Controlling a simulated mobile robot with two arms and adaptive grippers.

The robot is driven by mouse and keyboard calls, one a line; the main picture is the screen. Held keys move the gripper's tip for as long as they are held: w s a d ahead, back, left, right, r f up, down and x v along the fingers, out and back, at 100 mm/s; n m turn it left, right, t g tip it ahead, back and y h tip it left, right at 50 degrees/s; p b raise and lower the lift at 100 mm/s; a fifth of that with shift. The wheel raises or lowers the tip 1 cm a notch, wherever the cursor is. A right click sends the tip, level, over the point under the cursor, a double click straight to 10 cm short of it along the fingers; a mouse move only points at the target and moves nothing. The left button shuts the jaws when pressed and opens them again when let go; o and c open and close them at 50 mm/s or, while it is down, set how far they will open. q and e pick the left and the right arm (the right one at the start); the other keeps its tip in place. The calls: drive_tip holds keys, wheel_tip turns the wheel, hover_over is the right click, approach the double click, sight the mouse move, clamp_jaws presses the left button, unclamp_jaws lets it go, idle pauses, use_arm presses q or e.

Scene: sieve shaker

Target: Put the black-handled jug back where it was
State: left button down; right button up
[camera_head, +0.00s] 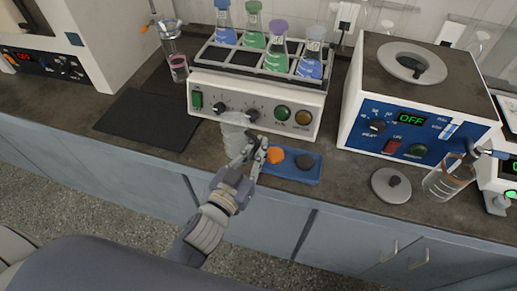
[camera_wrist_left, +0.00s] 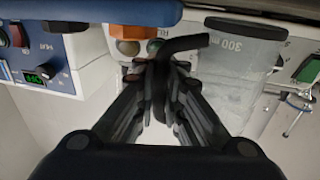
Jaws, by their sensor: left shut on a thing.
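The black-handled jug (camera_head: 233,138) is a clear vessel just in front of the white water-bath-like unit, left of the blue tray. In the left wrist view the jug (camera_wrist_left: 238,70) shows a "300" marking, and its black handle (camera_wrist_left: 184,44) runs between my fingers. My left gripper (camera_head: 255,150) is shut on this handle; it also shows in the left wrist view (camera_wrist_left: 160,85). The jug looks empty. I cannot tell whether its base touches the counter. My right gripper is not in view.
A blue tray (camera_head: 312,176) holds an orange and a dark stopper. The white unit (camera_head: 205,87) carries several flasks. A dark mat (camera_head: 150,120) lies left. An orange-handled jug (camera_head: 178,66) stands behind it.

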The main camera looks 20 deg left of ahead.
use_arm(q)
drive_tip(key=shift+f, duration=0.4)
drive_tip(key=c, duration=1.7)
unclamp_jaws()
drive_tip(key=shift+r, duration=0.5)
drive_tip(key=b+v, duration=0.1)
drive_tip(key=v, duration=1.1)
drive_tip(key=shift+f, duration=0.15)
